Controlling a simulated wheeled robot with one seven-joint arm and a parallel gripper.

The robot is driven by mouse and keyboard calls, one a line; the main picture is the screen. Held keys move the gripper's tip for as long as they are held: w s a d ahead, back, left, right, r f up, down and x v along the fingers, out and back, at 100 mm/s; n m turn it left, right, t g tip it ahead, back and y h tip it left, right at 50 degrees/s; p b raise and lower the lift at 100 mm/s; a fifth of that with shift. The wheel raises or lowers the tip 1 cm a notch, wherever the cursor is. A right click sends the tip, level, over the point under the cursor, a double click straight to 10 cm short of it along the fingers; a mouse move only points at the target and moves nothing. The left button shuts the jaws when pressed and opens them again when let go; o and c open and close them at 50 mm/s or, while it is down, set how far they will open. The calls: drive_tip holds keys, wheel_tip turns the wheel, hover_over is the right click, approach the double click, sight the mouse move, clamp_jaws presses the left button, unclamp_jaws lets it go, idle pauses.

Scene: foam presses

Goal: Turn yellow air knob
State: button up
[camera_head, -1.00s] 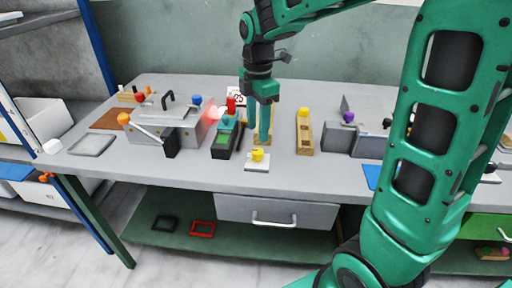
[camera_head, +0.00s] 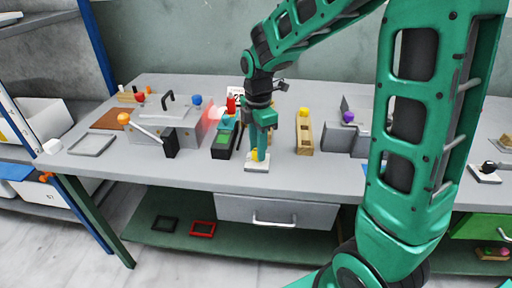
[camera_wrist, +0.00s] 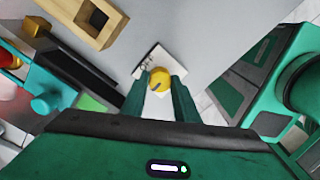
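The yellow air knob (camera_head: 254,155) sits on a small white base plate (camera_head: 250,167) near the table's front edge. In the wrist view the knob (camera_wrist: 160,79) shows as a round yellow cap with a dark mark, on its white plate (camera_wrist: 149,58). My gripper (camera_head: 260,156) points down over the knob, and in the head view its fingers partly hide it. In the wrist view my gripper (camera_wrist: 161,84) is open, with one finger on each side of the knob. Narrow gaps seem to show between the knob and the fingers.
A black and green device with a teal top (camera_head: 227,138) stands just left of my gripper. A wooden block with a yellow top (camera_head: 304,133) stands to the right. A grey press with an orange-tipped lever (camera_head: 168,125) is further left. A drawer (camera_head: 277,210) is below.

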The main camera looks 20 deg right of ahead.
drive_tip(key=shift+c, duration=1.3)
drive_tip(key=shift+w+m, duration=0.1)
drive_tip(key=shift+m, duration=0.2)
drive_tip(key=m, duration=0.3)
drive_tip(key=shift+r, duration=0.1)
drive_tip(key=m, duration=0.5)
drive_tip(key=shift+w, duration=0.1)
drive_tip(key=m, duration=0.4)
drive_tip(key=shift+m, duration=2.7)
